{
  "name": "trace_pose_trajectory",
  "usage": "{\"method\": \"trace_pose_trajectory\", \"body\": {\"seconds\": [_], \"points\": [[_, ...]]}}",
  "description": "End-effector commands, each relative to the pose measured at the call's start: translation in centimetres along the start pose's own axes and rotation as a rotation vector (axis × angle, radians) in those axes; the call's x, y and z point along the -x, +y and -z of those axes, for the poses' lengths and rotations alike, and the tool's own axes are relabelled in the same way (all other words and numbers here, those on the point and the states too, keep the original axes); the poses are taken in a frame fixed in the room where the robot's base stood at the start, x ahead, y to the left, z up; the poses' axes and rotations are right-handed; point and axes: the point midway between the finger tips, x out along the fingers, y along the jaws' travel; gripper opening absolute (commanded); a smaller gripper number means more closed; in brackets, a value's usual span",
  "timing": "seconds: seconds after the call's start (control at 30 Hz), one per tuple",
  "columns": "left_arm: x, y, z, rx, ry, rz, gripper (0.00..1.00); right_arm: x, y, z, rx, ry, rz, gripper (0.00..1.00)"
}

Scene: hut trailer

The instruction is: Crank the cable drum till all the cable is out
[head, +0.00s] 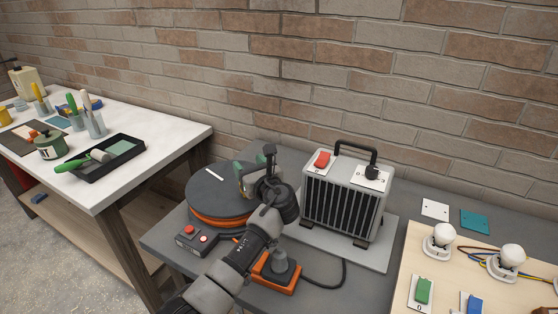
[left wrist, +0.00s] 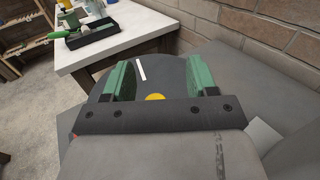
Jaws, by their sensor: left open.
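A round dark disc (head: 216,192) with an orange rim and a white stripe lies flat on the grey table; I cannot tell whether it is the cable drum. It also shows in the left wrist view (left wrist: 160,78), with a yellow spot on it. My left gripper (head: 243,174) is over the disc's right side, its green fingers (left wrist: 158,75) apart with nothing between them. I see no clear crank handle. An orange-based grey device (head: 277,280) stands partly behind my left arm. A black cable (head: 338,277) lies on the table to its right. My right gripper is out of view.
A grey heater-like box (head: 343,200) with a red switch and black handle stands right of the gripper. A wooden board (head: 455,264) with lamps is at right; a white bench (head: 150,120) is at left.

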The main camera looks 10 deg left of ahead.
Motion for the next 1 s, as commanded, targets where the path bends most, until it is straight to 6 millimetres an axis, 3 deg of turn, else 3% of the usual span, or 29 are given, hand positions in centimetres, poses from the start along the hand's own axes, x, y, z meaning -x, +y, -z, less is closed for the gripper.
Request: {"method": "trace_pose_trajectory", "body": {"seconds": [0.2,0.43,0.9,1.0], "points": [[3.9,-2.9,-2.7,0.004,0.0,0.003,0.58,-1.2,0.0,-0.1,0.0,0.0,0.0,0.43],[6.7,-4.9,-4.8,0.002,0.0,0.001,0.58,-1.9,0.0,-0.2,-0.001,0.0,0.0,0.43],[7.7,-5.6,-5.7,0.0,0.0,-0.001,0.58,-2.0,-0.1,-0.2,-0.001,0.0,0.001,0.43],[7.7,-5.5,-5.6,-0.001,0.0,-0.002,0.43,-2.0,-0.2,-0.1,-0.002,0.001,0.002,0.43]]}}
